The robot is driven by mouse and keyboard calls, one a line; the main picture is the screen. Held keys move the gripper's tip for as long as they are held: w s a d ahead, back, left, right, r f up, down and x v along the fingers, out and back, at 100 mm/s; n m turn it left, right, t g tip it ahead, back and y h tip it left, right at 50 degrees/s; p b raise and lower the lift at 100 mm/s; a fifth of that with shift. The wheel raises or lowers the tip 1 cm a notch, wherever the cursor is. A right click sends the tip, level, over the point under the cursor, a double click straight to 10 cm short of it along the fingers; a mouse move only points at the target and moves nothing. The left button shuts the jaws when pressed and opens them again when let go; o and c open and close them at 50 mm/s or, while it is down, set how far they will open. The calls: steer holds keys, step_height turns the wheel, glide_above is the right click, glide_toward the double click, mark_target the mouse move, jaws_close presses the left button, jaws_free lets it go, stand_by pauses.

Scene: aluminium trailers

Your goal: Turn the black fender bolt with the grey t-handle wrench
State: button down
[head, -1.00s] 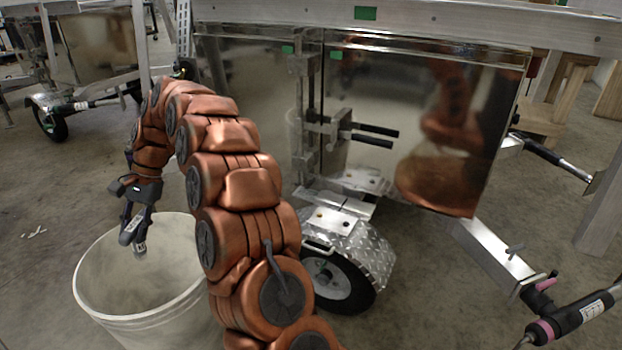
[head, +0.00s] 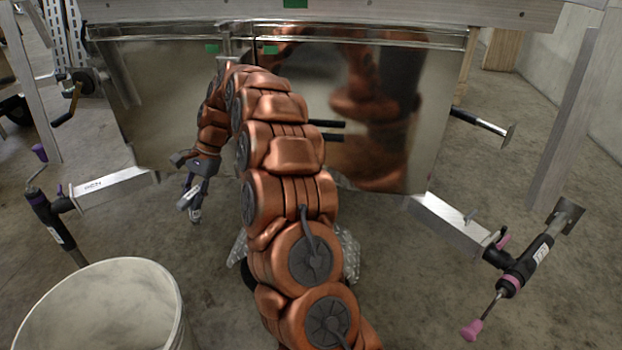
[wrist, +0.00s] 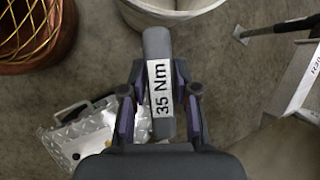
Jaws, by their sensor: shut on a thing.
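My gripper (head: 190,196) is shut on the grey t-handle wrench (wrist: 158,90), whose handle carries a white "35 Nm" label. In the head view the wrench (head: 194,213) points down from the jaws, in front of the trailer and left of my arm. The tread-plate fender (head: 349,258) is mostly hidden behind my arm there. In the wrist view the fender (wrist: 58,143) lies at the lower left, apart from the wrench. A small dark spot on it (wrist: 75,157) may be the black bolt, partly cropped by blur. A yellowish bolt head shows beside it.
A white bucket (head: 172,300) stands at the lower left. The shiny trailer box (head: 300,80) rises behind my arm.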

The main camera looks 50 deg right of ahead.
steer(key=s+d+f+m+t+p, duration=0.1)
steer(key=s+d+f+m+p, duration=0.1)
steer(key=d, duration=0.7)
steer(key=s+d+f+m+t+h+p, duration=0.1)
steer(key=s+d+m+p, duration=0.3)
steer(key=d, duration=0.6)
steer(key=s+d+f+m+t+p, duration=0.1)
steer(key=s+d+f+m+p, duration=0.1)
steer(key=s+d, duration=0.4)
steer(key=d+m+p, duration=0.1)
steer(key=d+m, duration=0.1)
steer(key=d, duration=0.1)
steer(key=shift+s+d+f+m+h, duration=0.3)
steer(key=shift+s+d+f, duration=0.05)
steer(key=shift+f, duration=0.05)
steer(key=shift+a+r+p, duration=0.1)
steer(key=shift+p, duration=0.8)
